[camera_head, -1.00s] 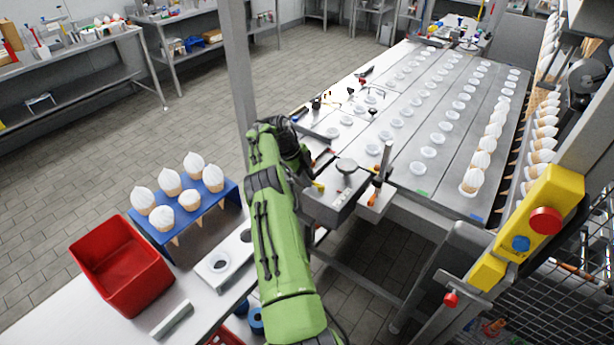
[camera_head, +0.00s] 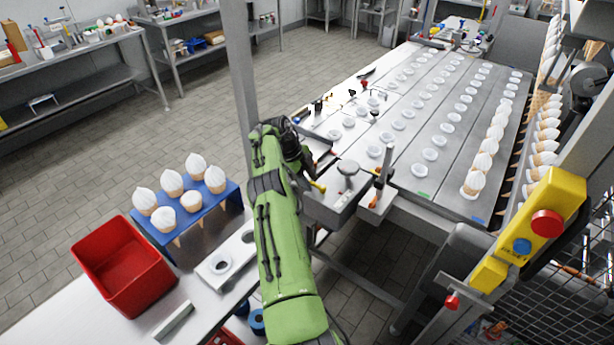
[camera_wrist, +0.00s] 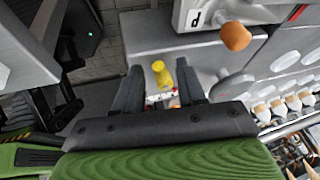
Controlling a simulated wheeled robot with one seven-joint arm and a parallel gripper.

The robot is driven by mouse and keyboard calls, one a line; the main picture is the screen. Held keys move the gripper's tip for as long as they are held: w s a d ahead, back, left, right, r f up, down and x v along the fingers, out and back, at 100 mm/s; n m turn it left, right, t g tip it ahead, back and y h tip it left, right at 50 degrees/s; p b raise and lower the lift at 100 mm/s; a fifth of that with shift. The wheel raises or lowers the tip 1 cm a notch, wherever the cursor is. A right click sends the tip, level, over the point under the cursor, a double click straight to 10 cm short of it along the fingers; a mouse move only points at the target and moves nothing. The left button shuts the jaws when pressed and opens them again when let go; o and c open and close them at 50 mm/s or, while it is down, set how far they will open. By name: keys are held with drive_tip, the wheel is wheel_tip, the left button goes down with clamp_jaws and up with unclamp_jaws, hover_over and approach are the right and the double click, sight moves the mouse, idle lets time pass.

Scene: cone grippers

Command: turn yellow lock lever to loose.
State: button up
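The yellow lock lever (camera_wrist: 161,74) shows in the wrist view as a short yellow handle on a grey metal block (camera_wrist: 150,45). In the head view the lever (camera_head: 318,186) sticks out at the left side of the block, beside my green arm. My gripper (camera_wrist: 160,67) is open, with its two dark fingers on either side of the lever in the picture. A gap shows between the lever and each finger. I cannot tell how far the lever lies beyond the fingertips. In the head view my arm mostly hides the gripper.
An orange knob (camera_wrist: 236,36) on a metal plate is right of the fingers. A round-topped post (camera_head: 348,168) stands on the block. The conveyor with white cups and cones (camera_head: 440,130) lies beyond. A red bin (camera_head: 122,262) and blue cone rack (camera_head: 190,222) are left.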

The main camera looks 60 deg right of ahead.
drive_tip(key=p+v, duration=1.1)
drive_tip(key=v, duration=0.1)
drive_tip(key=shift+f, duration=0.1)
